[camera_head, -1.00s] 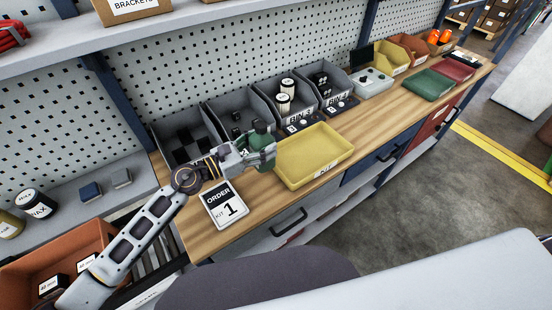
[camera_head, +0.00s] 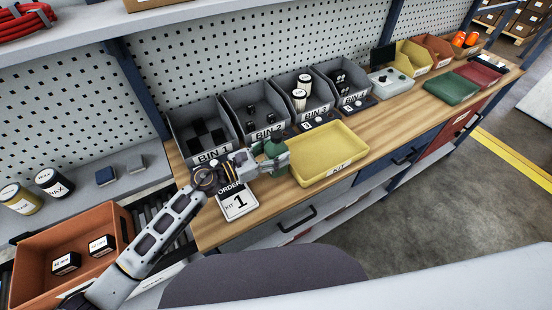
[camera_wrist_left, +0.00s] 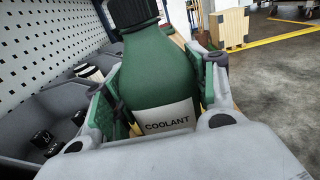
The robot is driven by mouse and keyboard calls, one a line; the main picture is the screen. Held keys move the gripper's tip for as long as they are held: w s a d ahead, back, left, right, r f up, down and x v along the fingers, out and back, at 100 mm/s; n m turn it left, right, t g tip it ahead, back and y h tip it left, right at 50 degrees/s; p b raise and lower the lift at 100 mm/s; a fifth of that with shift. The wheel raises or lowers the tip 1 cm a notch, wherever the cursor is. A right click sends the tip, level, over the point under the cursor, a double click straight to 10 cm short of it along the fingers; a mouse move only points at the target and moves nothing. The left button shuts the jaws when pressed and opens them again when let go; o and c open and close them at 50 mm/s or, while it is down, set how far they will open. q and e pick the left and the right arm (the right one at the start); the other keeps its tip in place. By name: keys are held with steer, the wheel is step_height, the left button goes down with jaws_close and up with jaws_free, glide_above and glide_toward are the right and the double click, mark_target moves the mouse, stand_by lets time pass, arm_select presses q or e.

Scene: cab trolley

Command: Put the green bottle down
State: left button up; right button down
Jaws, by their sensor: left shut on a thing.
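The green bottle (camera_head: 267,149), with a dark cap and a white COOLANT label, is in my left gripper (camera_head: 275,158). In the left wrist view the bottle (camera_wrist_left: 160,70) stands between the green-padded fingers, which are shut on it. It looks about upright. In the head view it is over the wooden worktop, just left of the yellow kit tray (camera_head: 338,173) and in front of BIN 2. The gripper hides its lower part, so I cannot tell whether its base touches the worktop. My right gripper is not in view.
The ORDER KIT 1 card (camera_head: 238,203) lies under and in front of my left wrist. Grey bins, among them BIN 1 (camera_head: 213,154) and BIN 2 (camera_head: 266,133), line the back. An orange crate (camera_head: 117,222) is at left. Bare worktop (camera_head: 274,200) shows before the tray.

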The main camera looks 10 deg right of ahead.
arm_select(q)
steer(key=shift+f, duration=1.7)
steer(key=shift+f, duration=0.15)
steer(key=o, duration=1.4)
steer(key=shift+o, duration=0.2)
steer(key=shift+s, duration=0.1)
steer(key=shift+s+a+b, duration=0.25)
steer(key=shift+a+b, duration=0.05)
steer(key=shift+a, duration=0.4)
steer(key=b+v, duration=0.2)
steer(key=v, duration=0.6)
steer(key=shift+s+a, duration=0.15)
steer(key=shift+a, duration=0.1)
steer(key=shift+b+v, duration=0.4)
steer(key=shift+v, duration=0.55)
